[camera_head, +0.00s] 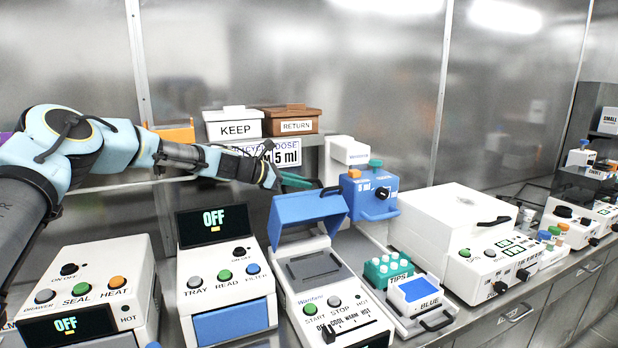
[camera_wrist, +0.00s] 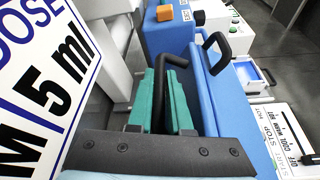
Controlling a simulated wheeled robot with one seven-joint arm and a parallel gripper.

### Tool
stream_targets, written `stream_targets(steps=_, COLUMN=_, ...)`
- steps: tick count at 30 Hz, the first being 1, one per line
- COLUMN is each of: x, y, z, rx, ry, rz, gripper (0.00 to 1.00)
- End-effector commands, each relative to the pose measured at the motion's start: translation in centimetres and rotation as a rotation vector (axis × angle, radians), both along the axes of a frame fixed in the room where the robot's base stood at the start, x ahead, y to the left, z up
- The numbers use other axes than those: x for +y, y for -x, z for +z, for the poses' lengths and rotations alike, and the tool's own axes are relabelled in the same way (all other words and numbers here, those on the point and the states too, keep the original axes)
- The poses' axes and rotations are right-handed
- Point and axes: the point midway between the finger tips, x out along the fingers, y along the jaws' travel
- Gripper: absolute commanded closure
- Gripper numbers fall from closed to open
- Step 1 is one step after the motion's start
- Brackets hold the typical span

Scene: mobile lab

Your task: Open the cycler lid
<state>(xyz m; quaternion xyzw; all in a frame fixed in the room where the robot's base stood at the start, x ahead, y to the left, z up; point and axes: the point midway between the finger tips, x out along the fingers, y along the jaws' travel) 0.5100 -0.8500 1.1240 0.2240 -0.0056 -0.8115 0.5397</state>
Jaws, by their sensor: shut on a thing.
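The cycler (camera_head: 330,290) stands on the bench, with START and STOP buttons and a slider on its front panel. Its blue lid (camera_head: 308,210) is raised well above the dark flat top plate (camera_head: 317,268). My gripper (camera_head: 296,181) reaches in from the left at the lid's upper edge. In the wrist view, its green fingers (camera_wrist: 163,100) are shut on a black handle (camera_wrist: 176,62) beside the blue lid (camera_wrist: 205,90). The exact contact is partly hidden in both views.
A blue 5 ml dispenser (camera_head: 369,194) stands just right of the lid. A sealer (camera_head: 90,290) and a reader (camera_head: 225,270) stand to the left. A green tips rack (camera_head: 388,268) and a large white box (camera_head: 450,225) stand to the right. KEEP (camera_head: 235,124) and RETURN (camera_head: 292,120) bins are behind.

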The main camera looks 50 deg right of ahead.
Motion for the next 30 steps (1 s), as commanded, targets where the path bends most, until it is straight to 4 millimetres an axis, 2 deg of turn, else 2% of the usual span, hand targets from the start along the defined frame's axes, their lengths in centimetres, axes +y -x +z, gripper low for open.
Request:
stream_targets(steps=6, x=0.54, y=-0.71, z=-0.16, rx=0.048, ry=-0.025, rz=0.003, gripper=1.00)
stream_targets(steps=20, x=0.68, y=-0.82, z=-0.53, rx=0.058, ry=-0.032, rz=0.002, gripper=1.00)
stream_targets(steps=21, x=0.68, y=-0.81, z=-0.55, rx=0.058, ry=-0.032, rz=0.002, gripper=0.80)
stream_targets(steps=28, x=0.64, y=-0.76, z=-0.39, rx=0.058, ry=-0.031, rz=0.001, gripper=0.55)
stream_targets(steps=30, x=0.64, y=-0.75, z=-0.35, rx=0.057, ry=-0.030, rz=0.000, gripper=0.53)
